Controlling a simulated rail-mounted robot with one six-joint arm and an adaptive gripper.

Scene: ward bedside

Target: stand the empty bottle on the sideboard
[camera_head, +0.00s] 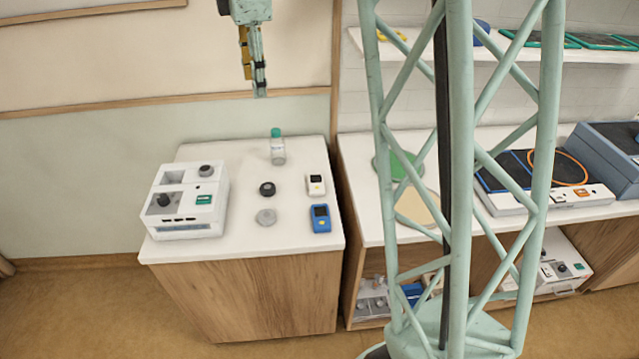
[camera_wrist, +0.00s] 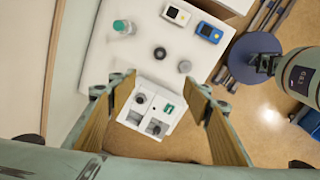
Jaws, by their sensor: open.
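The bottle (camera_head: 278,147) is clear with a green cap and a pale label. It stands upright near the back of the white-topped bedside cabinet (camera_head: 240,240); it also shows at the upper left of the wrist view (camera_wrist: 124,27). My gripper (camera_head: 260,92) hangs above the back of the cabinet, well clear of the bottle, in the head view. In the wrist view its two fingers (camera_wrist: 155,115) are spread wide with nothing between them. Which surface is the sideboard is not certain; a long white counter (camera_head: 350,200) stands to the right of the cabinet.
A white device (camera_head: 187,226) stands at the cabinet's left. A black knob (camera_head: 267,189), a grey disc (camera_head: 266,217), a white meter (camera_head: 315,185) and a blue meter (camera_head: 320,218) lie right of it. The counter holds a green disc (camera_head: 385,165) and a blue-topped device (camera_head: 520,185). A shelf (camera_head: 500,50) hangs above.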

